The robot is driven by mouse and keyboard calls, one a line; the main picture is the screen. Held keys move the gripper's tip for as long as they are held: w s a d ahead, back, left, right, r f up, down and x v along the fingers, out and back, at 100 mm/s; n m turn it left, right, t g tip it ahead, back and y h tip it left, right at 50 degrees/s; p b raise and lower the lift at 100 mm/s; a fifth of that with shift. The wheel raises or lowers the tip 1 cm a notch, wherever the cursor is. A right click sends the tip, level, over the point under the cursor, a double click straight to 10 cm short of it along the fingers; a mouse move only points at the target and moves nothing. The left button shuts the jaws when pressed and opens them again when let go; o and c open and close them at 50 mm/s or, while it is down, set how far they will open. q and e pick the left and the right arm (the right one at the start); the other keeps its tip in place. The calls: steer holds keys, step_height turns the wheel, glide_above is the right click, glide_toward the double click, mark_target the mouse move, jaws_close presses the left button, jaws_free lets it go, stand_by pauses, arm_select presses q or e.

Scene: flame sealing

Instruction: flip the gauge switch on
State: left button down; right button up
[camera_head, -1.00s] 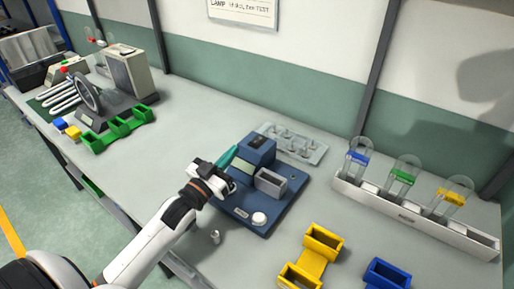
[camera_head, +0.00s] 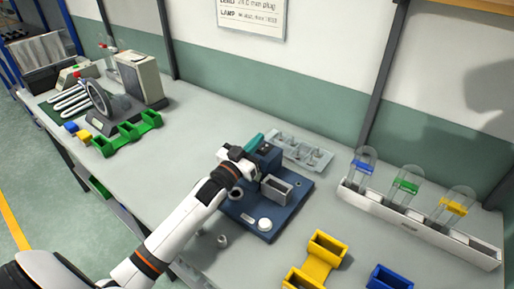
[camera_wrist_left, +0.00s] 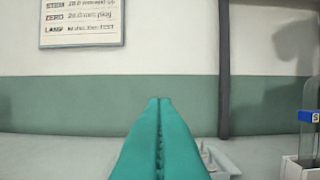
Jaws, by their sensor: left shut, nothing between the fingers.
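The blue gauge unit (camera_head: 290,200) sits on the bench near the middle of the head view. It has a raised blue housing at its back (camera_head: 268,158), a grey open block (camera_head: 276,189) and a white round knob (camera_head: 264,224) in front. A small dark detail shows on top of the housing; I cannot tell whether it is the switch or how it is set. My left gripper (camera_head: 254,141) is at the left of the housing, its teal fingers shut and empty. The fingers also show in the left wrist view (camera_wrist_left: 160,102), pointing toward the wall. My wrist hides part of the unit. My right gripper is out of view.
A grey tray with small parts (camera_head: 302,152) lies just behind the unit. A white rack with glass pieces (camera_head: 415,232) stands at right. Yellow bins (camera_head: 318,266) and a blue bin (camera_head: 388,280) are in front. Green holders (camera_head: 128,134) stand at left.

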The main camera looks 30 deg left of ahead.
mark_target(257, 156)
arm_select(q)
steer(key=f, duration=0.2)
steer(key=shift+w+f, duration=0.3)
steer(key=shift+f, duration=0.05)
steer(key=shift+s+f, duration=0.1)
steer(key=shift+f, duration=0.35)
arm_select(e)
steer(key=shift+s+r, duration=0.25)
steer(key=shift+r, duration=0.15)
arm_select(q)
steer(key=shift+f, duration=0.1)
